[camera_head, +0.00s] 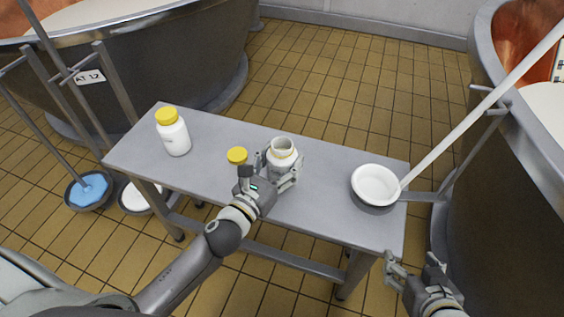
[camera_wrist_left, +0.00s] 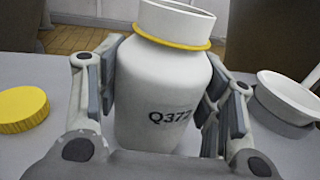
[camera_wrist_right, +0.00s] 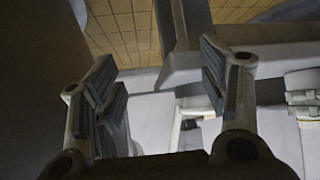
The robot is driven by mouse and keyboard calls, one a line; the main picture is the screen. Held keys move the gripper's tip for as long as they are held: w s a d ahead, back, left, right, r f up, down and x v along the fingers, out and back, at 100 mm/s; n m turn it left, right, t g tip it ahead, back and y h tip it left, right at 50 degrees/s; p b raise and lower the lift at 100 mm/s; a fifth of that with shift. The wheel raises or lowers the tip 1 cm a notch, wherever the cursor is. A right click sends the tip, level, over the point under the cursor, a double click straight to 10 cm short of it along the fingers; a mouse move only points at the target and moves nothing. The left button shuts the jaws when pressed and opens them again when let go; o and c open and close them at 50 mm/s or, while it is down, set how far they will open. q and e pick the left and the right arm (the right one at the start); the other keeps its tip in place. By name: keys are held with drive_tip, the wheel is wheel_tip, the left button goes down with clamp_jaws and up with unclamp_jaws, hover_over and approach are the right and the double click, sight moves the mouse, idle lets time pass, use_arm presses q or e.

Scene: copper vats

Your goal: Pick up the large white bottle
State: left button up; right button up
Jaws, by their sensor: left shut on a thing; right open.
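A white open bottle (camera_head: 283,158) is upright at the middle of the table, its mouth uncovered. In the left wrist view this bottle (camera_wrist_left: 160,90) shows a yellow ring at the neck and the print "Q372". My left gripper (camera_head: 280,171) is shut on its body, one finger on each side. The bottle's base is hidden, so I cannot tell whether it touches the table. A yellow lid (camera_head: 237,155) lies left of it. Another white bottle (camera_head: 173,138) with a yellow cap stands at the table's left end. My right gripper (camera_head: 411,260) is open and empty off the table's front right corner.
The grey table (camera_head: 325,213) carries a white bowl (camera_head: 375,184) at its right end. Large copper vats stand left and right (camera_head: 500,170). A long pale pole (camera_head: 480,110) slants above the bowl. Buckets (camera_head: 88,190) sit on the tiled floor at left.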

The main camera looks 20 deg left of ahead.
sight(280, 152)
use_arm(q)
drive_tip(key=shift+r, duration=0.1)
drive_tip(key=shift+c, duration=0.3)
